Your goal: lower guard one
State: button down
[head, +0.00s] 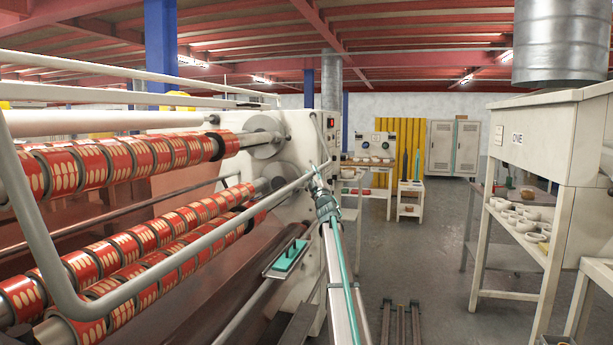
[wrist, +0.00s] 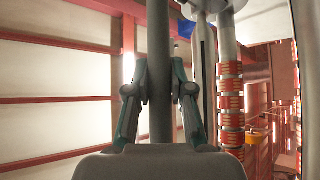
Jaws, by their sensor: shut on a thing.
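The guard (head: 200,245) is a bent grey tube frame across the front of the red tape rolls (head: 150,235). Its long lower bar slopes across the head view towards the machine's end panel. My gripper (head: 319,181) is at the far right end of this bar, beside the end panel. In the wrist view, the two fingers of my gripper (wrist: 157,75) lie on either side of the grey tube of the guard (wrist: 160,40), shut on it. The finger contact is small and partly hidden in the head view.
The machine's white end panel (head: 300,225) stands close left of my arm. A small tray with a teal block (head: 289,255) sticks out below the guard. Other pale bars (head: 120,75) run above the rolls. A bench (head: 530,235) stands at right; the floor (head: 420,255) between is mostly clear.

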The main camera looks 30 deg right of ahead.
jog(key=shift+w+a+f, duration=0.1)
jog(key=c, duration=1)
grip_release()
jog(key=shift+w+a, duration=0.1)
jog(key=shift+s+f, duration=0.2)
jog(key=shift+s, duration=0.25)
jog(key=v, duration=1.1)
jog(key=shift+f, duration=0.1)
